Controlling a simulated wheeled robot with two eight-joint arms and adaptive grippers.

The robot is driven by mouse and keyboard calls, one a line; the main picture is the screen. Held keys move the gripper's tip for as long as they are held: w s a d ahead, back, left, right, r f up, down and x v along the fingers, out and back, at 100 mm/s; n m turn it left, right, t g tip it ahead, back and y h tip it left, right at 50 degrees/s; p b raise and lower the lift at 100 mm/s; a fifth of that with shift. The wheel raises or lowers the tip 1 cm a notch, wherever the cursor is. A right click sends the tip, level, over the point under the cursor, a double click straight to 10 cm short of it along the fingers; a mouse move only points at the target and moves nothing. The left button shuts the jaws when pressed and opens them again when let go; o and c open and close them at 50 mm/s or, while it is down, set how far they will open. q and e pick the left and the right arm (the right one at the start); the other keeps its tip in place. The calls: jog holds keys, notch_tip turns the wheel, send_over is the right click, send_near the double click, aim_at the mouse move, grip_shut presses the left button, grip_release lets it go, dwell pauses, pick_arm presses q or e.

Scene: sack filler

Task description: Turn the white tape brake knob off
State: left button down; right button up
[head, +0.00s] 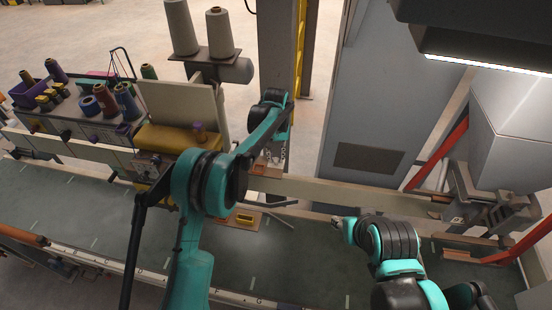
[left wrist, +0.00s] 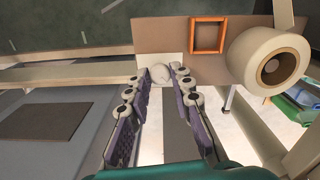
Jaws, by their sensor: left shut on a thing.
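The white knob (left wrist: 160,73) is round and pale, on a light plate at the edge of a brown panel (left wrist: 228,50) in the left wrist view. My left gripper (left wrist: 158,82) has its purple-padded fingers on either side of the knob and is shut on it. The knob's turned position cannot be read. In the head view my left gripper (head: 268,160) is at the base of the grey column, small and partly hidden, and the knob cannot be made out. My right gripper (head: 345,229) is over the green belt; its fingers are too small to judge.
A large cream roll (left wrist: 270,60) and an orange square frame (left wrist: 207,35) are close beside the knob. In the head view, thread cones (head: 220,32) stand left of the column (head: 278,50). A grey cabinet (head: 370,110) stands right. The green belt (head: 310,270) is mostly clear.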

aim_at(276, 159)
pick_arm(q)
jog(key=shift+n+b, duration=0.5)
jog(key=shift+n, duration=1.4)
jog(key=c, duration=1.3)
grip_release()
jog(key=shift+r, duration=0.1)
notch_tip(276, 159, up, 12)
jog(key=shift+f, duration=0.1)
